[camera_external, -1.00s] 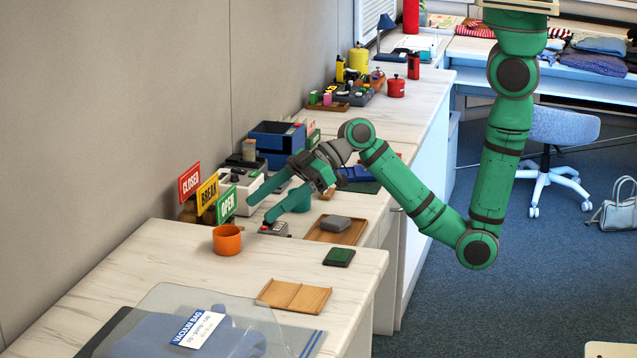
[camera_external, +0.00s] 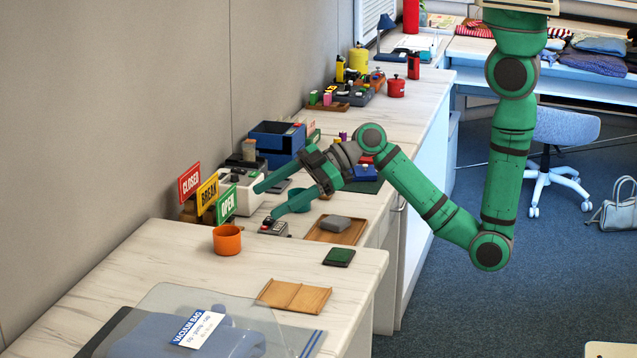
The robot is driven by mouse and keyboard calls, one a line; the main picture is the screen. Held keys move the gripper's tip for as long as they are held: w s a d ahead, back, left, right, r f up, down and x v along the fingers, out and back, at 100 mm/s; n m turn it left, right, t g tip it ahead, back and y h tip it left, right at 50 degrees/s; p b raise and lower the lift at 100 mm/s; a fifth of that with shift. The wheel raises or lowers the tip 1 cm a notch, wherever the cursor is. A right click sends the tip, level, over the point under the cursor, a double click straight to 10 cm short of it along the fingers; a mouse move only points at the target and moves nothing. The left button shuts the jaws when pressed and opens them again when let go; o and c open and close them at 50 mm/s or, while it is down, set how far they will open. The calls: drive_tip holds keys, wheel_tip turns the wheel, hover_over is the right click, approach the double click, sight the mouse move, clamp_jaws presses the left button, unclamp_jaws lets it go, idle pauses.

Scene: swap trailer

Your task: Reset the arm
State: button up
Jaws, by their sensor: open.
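My gripper (camera_external: 266,201) is open and empty. Its two green fingers point left and slightly down, one above the other in the picture, over the counter near the OPEN sign. My green arm hangs from the top, bends at a low elbow, and reaches left to the wrist. In the picture the lower fingertip is just above a small grey device (camera_external: 274,227) with a red part; I cannot tell the exact gap. The upper fingertip overlaps the edge of a white machine (camera_external: 240,193).
An orange mug (camera_external: 227,240), a dark green block (camera_external: 339,257) and a wooden tray (camera_external: 293,295) are on the near counter. CLOSED, BREAK and OPEN signs (camera_external: 208,194) stand by the wall.

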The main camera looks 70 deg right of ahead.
drive_tip(key=s+d+f+m+t+h, duration=0.1)
drive_tip(key=s+d+f+m+h, duration=0.1)
drive_tip(key=s+d+f, duration=0.1)
drive_tip(key=s+d+f+m+t+h, duration=0.1)
drive_tip(key=s+d+f+m+h, duration=0.1)
drive_tip(key=s, duration=0.4)
drive_tip(key=s+d+f+m+t+h, duration=0.1)
drive_tip(key=s+d+f+m, duration=0.2)
drive_tip(key=s+d+f, duration=0.1)
drive_tip(key=shift+s+d+f+m+h, duration=0.2)
drive_tip(key=shift+s+f, duration=0.15)
drive_tip(key=shift+f, duration=0.2)
drive_tip(key=shift+s+d+f+m+h, duration=0.1)
drive_tip(key=shift+s+f+h, duration=0.1)
drive_tip(key=shift+s+f, duration=0.25)
drive_tip(key=s+d+r+m+t+h, duration=0.1)
drive_tip(key=s+r, duration=0.1)
drive_tip(key=s, duration=0.7)
drive_tip(key=s+d+r+m+t+h, duration=0.1)
drive_tip(key=s+d+r+m, duration=0.1)
drive_tip(key=s, duration=0.8)
drive_tip(key=shift+s+d+r, duration=0.2)
drive_tip(key=shift+d+r, duration=0.05)
drive_tip(key=shift+r, duration=0.4)
